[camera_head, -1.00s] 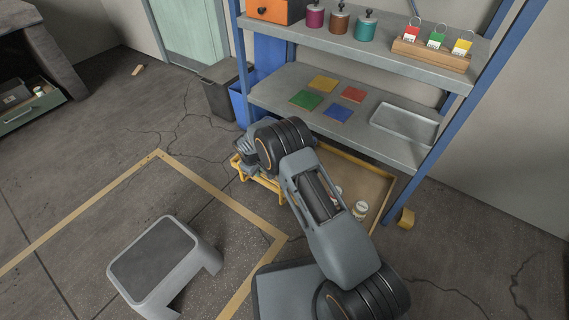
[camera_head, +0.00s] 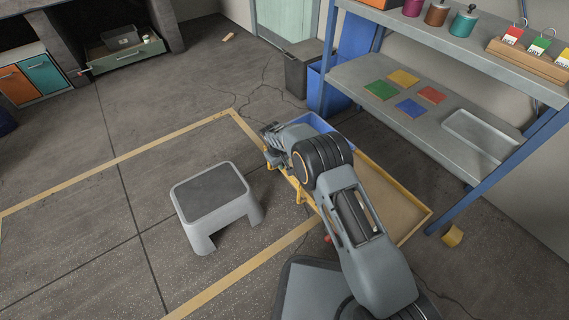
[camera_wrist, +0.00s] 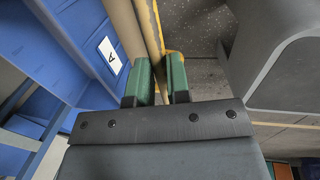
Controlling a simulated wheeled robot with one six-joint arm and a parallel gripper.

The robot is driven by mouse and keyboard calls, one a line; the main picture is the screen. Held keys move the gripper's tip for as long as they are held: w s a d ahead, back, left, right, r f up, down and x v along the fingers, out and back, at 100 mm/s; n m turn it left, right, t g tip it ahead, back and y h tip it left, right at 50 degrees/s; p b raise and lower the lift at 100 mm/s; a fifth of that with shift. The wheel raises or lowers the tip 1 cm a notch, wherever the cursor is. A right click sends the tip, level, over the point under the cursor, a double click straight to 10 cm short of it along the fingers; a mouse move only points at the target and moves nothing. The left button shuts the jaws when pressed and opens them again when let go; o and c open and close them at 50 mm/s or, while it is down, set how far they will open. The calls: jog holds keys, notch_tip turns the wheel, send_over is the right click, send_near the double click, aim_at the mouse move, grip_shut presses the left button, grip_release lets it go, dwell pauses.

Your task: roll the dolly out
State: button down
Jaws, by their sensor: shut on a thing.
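The dolly (camera_head: 404,213) is a low tan deck with a yellow rim, standing on the floor in front of the shelf rack. A blue bin (camera_head: 314,122) sits at its far end. In the wrist view the bin (camera_wrist: 75,40) carries a white label marked A. My gripper (camera_head: 270,138) is at the dolly's far left end. In the wrist view its green fingers (camera_wrist: 157,78) are shut on the yellow bar (camera_wrist: 148,25) of the dolly. My arm hides the middle of the deck.
A grey step stool (camera_head: 212,197) stands left of the dolly. Yellow tape (camera_head: 150,151) marks the floor. Grey and blue bins (camera_head: 302,76) stand behind.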

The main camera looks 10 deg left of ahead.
jog(key=shift+a, duration=0.15)
jog(key=c, duration=1.1)
grip_release()
notch_tip(320, 180, up, 14)
jog(key=s+a+p, duration=0.1)
jog(key=s+p, duration=0.1)
jog(key=p, duration=0.3)
jog(key=shift+a+f+p, duration=0.2)
jog(key=shift+a+p, duration=0.15)
jog(key=s+d+r+m+p, duration=0.1)
jog(key=d+r+p, duration=0.5)
jog(key=r, duration=0.5)
jog(key=s+d+r+m+y+p, duration=0.15)
jog(key=d+r+p, duration=0.4)
jog(key=r, duration=0.65)
jog(key=s+d+r+m+p, duration=0.2)
jog(key=d+r+p, duration=0.4)
jog(key=r, duration=0.5)
jog(key=s+d+r+m+t+p, duration=0.1)
jog(key=s+d+r+m+p, duration=0.1)
jog(key=s+d+r+p, duration=0.5)
jog(key=s+d+r+m+t+p, duration=0.1)
jog(key=s+d+r+m+p, duration=0.2)
jog(key=s+d+r+p, duration=0.4)
jog(key=s+r+p, duration=0.4)
jog(key=s+r, duration=0.1)
jog(key=r, duration=0.4)
jog(key=shift+s+d, duration=0.3)
jog(key=shift+d, duration=0.05)
